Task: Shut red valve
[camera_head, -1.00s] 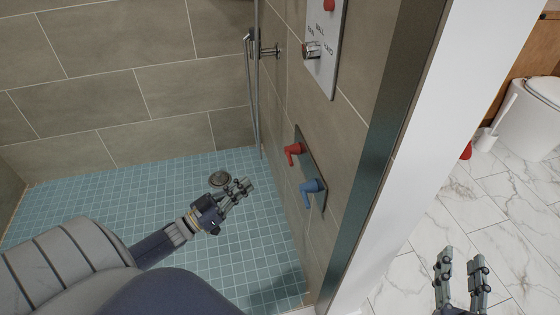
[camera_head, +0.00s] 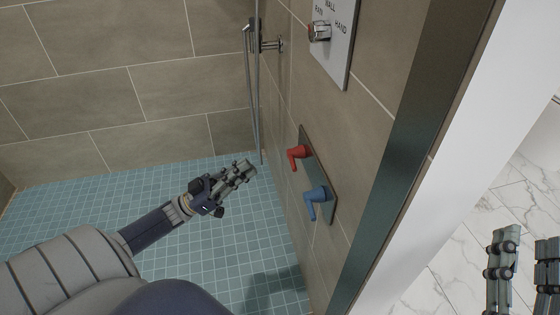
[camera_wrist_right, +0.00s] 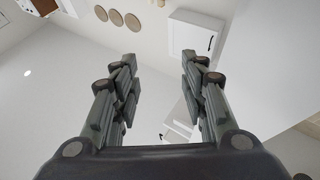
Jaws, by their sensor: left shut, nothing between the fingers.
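The red valve (camera_head: 298,153) is a small lever handle on a metal plate (camera_head: 318,172) on the tiled shower wall. My right gripper (camera_head: 524,245) is outside the shower at the lower right. In the right wrist view it also shows (camera_wrist_right: 158,65), with its fingers wide apart and nothing between them.
A control panel with a knob (camera_head: 320,32) is on the wall above the valves. A shower rail (camera_head: 257,85) stands at the back corner. A dark metal edge (camera_head: 405,140) and white wall end separate my arms. The blue-tiled floor (camera_head: 110,205) is clear.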

